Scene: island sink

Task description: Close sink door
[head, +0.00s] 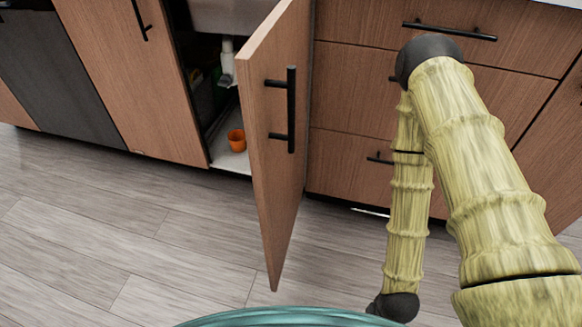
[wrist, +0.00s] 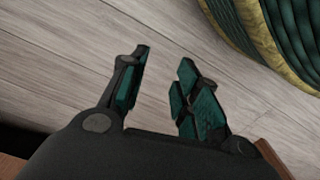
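The sink door (head: 276,130) is a wood-grain panel with a black bar handle (head: 291,110). In the head view it stands wide open, swung out from the cabinet towards me. My gripper (wrist: 167,58) shows in the wrist view with its two fingers apart and nothing between them, over the floor. In the head view my arm is to the right of the door, and the gripper itself is not visible there. Small wood-coloured patches show at the lower corners of the wrist view; I cannot tell which panel they belong to.
The open cabinet holds an orange cup (head: 237,140) and a white drain pipe (head: 228,60). A closed door (head: 130,80) is on the left, and closed drawers (head: 350,80) are behind my arm on the right. The plank floor (head: 120,230) in front is clear.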

